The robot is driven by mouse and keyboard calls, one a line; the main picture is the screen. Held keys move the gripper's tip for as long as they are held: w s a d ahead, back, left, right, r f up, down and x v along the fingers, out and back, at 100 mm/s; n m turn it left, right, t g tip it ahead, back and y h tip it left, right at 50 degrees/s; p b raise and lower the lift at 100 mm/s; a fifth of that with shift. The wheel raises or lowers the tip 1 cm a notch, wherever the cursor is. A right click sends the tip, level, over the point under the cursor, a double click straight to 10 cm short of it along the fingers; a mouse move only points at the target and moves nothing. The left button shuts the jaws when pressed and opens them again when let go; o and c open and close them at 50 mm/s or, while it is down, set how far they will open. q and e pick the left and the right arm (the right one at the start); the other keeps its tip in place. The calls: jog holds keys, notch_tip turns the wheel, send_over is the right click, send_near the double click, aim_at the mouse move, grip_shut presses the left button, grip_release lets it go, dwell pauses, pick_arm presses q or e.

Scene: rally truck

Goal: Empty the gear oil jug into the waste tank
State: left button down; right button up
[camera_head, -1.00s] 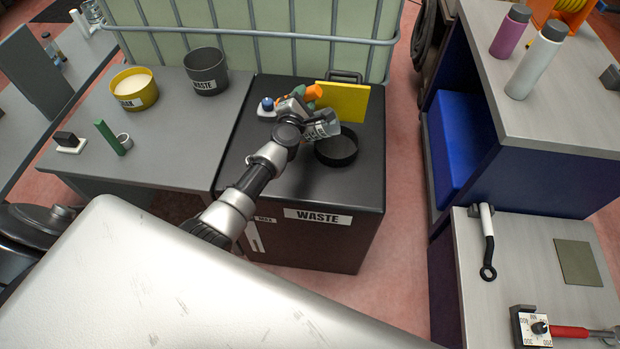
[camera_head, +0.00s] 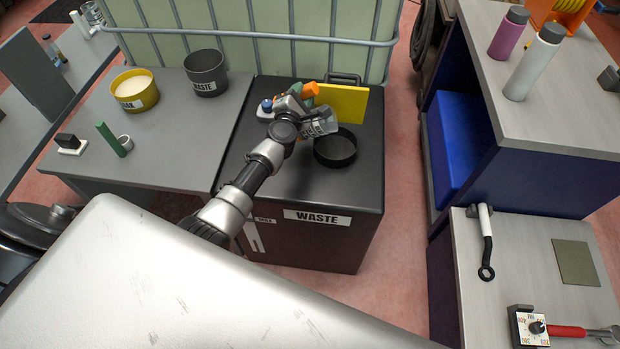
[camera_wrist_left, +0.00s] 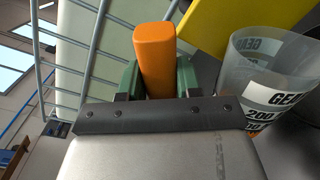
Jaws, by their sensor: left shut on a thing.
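The gear oil jug (camera_head: 322,122) is a clear measuring jug with an orange handle (camera_head: 311,89). My left gripper (camera_head: 302,94) is shut on that handle and holds the jug tilted above the waste tank. The waste tank (camera_head: 317,217) is a black cabinet labelled WASTE, with a round black opening (camera_head: 336,152) on top. The jug is just above and behind this opening, to its upper left in the picture. In the left wrist view, the handle (camera_wrist_left: 156,60) sits between green fingers, and the jug (camera_wrist_left: 268,80) shows lettering. I cannot tell whether oil is in it. My right gripper is out of view.
A yellow panel (camera_head: 347,104) stands on the tank behind the jug. A caged pale container (camera_head: 260,45) is behind. A yellow tub (camera_head: 134,90) and a grey WASTE tub (camera_head: 206,72) stand on the left bench. A blue cabinet (camera_head: 462,150) stands right, past a floor gap.

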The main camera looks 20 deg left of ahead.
pick_arm(q)
jog(key=shift+w+a+r+p, duration=0.1)
jog(key=shift+a+r+p, duration=0.2)
jog(key=shift+a+r, duration=0.25)
jog(key=shift+d+r, duration=0.15)
jog(key=shift+r, duration=0.05)
jog(key=shift+d+r+m+p, duration=0.4)
jog(key=shift+m+p, duration=0.1)
jog(key=shift+p, duration=0.2)
jog(key=shift+d, duration=0.15)
dwell(1.2)
jog(key=shift+w+d+m+p, duration=0.1)
jog(key=shift+d+m+p, duration=0.2)
jog(key=shift+d+m, duration=0.25)
jog(key=shift+d+m, duration=0.1)
jog(key=shift+m, duration=0.15)
dwell(1.2)
